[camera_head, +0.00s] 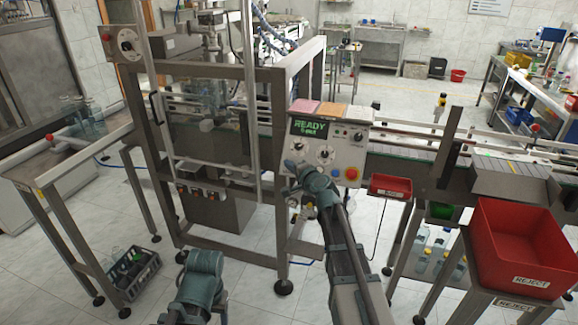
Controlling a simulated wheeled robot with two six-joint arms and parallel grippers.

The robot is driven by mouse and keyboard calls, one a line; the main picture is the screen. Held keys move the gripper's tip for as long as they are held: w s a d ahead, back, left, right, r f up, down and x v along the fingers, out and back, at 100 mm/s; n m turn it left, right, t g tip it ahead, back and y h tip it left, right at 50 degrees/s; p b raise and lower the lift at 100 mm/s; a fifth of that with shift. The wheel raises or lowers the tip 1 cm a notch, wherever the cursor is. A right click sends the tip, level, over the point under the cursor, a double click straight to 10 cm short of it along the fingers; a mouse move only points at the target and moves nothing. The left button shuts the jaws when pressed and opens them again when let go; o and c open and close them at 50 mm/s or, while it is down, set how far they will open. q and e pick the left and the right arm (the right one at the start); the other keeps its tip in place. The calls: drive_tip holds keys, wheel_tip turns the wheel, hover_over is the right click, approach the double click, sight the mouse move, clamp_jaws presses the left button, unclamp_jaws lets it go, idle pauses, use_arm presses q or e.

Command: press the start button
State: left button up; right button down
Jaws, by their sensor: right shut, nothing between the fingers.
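The control panel (345,150) is a pale box on the machine frame. Its dark display (309,128) reads READY in green. Round dials sit below the display. My right gripper (289,164) is shut and empty, at the panel's lower left. It covers that part of the panel, and I see no start button clearly; it may be hidden there. I cannot tell whether the fingertips touch the panel. My left arm is low in front, with no gripper fingers showing.
A small red tray (391,187) hangs right of the panel. A large red reject bin (519,243) stands at the right. The conveyor (410,150) runs right behind the panel. A bottle crate (131,272) is on the floor at left. Metal frame posts stand left of the panel.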

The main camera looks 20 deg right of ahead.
drive_tip(key=shift+w+f, duration=0.1)
idle(0.7)
drive_tip(key=shift+w+d+f, duration=0.15)
drive_tip(key=shift+w+d, duration=0.05)
